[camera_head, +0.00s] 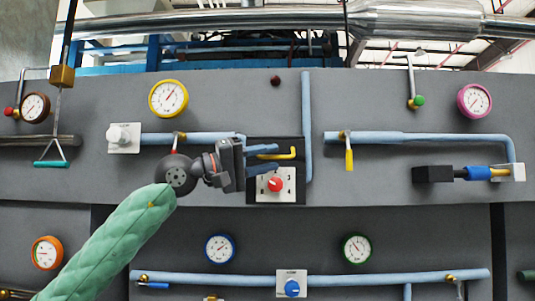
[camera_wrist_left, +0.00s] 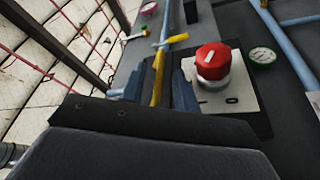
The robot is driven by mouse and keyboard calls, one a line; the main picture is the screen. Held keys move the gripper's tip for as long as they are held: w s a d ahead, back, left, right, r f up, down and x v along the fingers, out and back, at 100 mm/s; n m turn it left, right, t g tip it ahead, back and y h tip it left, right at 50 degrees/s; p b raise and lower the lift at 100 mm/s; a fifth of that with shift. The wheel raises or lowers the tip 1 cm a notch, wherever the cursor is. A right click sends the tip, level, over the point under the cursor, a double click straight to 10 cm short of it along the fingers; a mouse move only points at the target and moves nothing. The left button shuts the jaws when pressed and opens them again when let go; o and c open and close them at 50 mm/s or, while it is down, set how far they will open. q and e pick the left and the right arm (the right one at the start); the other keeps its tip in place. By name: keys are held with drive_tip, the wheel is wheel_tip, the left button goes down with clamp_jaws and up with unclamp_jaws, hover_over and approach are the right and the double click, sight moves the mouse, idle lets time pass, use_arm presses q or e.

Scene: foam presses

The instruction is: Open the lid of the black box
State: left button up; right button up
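The black box (camera_head: 300,197) sits on the grey panel at the middle. A white plate (camera_head: 261,194) with a red knob (camera_head: 275,184) shows on its lower part. A bent yellow handle (camera_head: 293,152) is at its upper part. I cannot tell how far the lid stands open. My left gripper (camera_head: 279,157) comes from the left, with its blue fingers spread above and below the yellow handle. In the left wrist view the handle (camera_wrist_left: 158,72) runs between the fingers, with a gap on the left side. The red knob (camera_wrist_left: 212,62) is right of the fingers. My right gripper is out of view.
A blue pipe (camera_head: 307,125) runs vertically just right of the box. A yellow lever (camera_head: 348,158) hangs further right, and a black block (camera_head: 432,174) beyond it. A yellow gauge (camera_head: 168,98) is upper left. A blue knob (camera_head: 292,288) is below. Bare panel lies between.

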use_arm(q)
drive_tip(key=shift+w+d, duration=0.1)
drive_tip(key=shift+d, duration=0.15)
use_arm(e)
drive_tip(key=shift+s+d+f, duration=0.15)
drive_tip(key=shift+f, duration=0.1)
use_arm(q)
clamp_jaws()
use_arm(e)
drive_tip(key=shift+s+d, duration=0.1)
use_arm(q)
drive_tip(key=shift+r, duration=0.1)
